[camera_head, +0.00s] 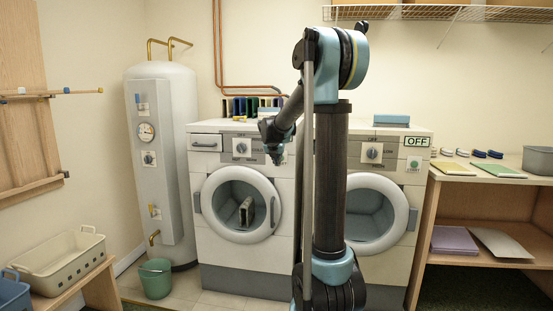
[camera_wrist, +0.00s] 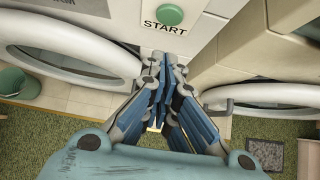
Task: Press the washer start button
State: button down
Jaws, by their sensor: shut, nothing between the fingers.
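A round green button (camera_wrist: 170,15) with the word START below it is on a white front panel at the top of the wrist view. My gripper (camera_wrist: 165,62) is shut and empty, its blue-and-grey fingers together just below the START lettering. A gap in the picture separates fingertips and button. In the head view my gripper (camera_head: 274,156) is before the upper right front of the left white front-loading machine (camera_head: 215,255). My arm hides part of that front, and no button shows there. The right machine (camera_head: 390,263) has its own green button (camera_head: 413,163) and an OFF sign.
A grey-white tank (camera_head: 180,110) and a green bucket (camera_head: 155,279) stand left of the machines. A wooden shelf unit (camera_head: 423,235) stands at right. A cream basket (camera_head: 62,262) sits on a low bench. The left machine's round door (camera_head: 273,190) looks closed.

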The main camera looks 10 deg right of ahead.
jog(key=shift+w+d+f, duration=0.15)
jog(key=shift+w+d, duration=0.1)
jog(key=shift+w, duration=0.55)
jog(key=shift+w+d+f, duration=0.15)
jog(key=shift+w+d, duration=0.15)
jog(key=shift+w, duration=0.45)
jog(key=shift+w+d+f, duration=0.15)
jog(key=shift+w+d, duration=0.1)
jog(key=shift+w, duration=0.55)
